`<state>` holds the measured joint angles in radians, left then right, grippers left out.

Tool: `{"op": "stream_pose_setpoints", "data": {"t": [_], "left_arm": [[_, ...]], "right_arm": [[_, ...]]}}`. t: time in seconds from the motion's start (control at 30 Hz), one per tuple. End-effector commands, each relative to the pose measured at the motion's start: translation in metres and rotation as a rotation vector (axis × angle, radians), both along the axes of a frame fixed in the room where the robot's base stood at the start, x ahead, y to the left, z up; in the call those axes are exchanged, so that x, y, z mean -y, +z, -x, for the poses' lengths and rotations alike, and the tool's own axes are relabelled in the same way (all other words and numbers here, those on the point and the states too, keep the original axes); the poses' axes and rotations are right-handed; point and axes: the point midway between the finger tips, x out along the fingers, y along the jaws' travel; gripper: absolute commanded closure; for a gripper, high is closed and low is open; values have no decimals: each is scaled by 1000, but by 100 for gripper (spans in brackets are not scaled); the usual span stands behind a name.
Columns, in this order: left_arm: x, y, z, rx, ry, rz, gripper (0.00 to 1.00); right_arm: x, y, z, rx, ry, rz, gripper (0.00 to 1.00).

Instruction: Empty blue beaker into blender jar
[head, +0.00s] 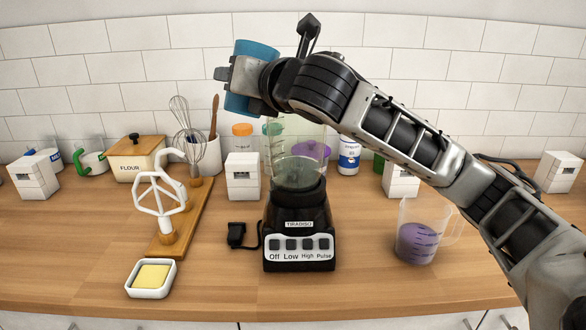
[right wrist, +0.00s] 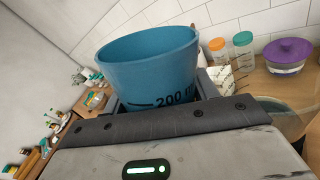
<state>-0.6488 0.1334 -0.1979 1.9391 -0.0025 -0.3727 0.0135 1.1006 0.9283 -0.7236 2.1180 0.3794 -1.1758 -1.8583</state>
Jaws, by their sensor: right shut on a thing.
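The blue beaker (head: 257,49) is held high in the head view, above and left of the blender jar, tilted slightly. My right gripper (head: 236,76) is shut around its middle. In the right wrist view the beaker (right wrist: 150,62) stands between the fingers (right wrist: 160,105), with a 200 mark on its wall. Its contents are hidden. The blender jar (head: 297,172) is clear and open-topped, and sits on the black blender base (head: 299,225). The beaker is apart from the jar. My left gripper is not in view.
A measuring cup with purple liquid (head: 418,243) stands right of the blender. Canisters, jars and a flour box (head: 138,160) line the back wall. The front counter is mostly clear.

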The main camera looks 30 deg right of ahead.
Motion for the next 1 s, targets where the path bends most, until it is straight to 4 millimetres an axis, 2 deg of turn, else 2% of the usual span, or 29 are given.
{"op": "stream_pose_setpoints", "data": {"t": [0.07,0.37,0.7,1.0], "left_arm": [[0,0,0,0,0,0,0],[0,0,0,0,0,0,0],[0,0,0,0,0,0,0],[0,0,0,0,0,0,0]], "right_arm": [[-6,7,2,27,3,77,72],[-3,6,0,20,1,54,72],[-2,49,0,106,0,347,72],[-2,53,0,115,1,391,72]]}}
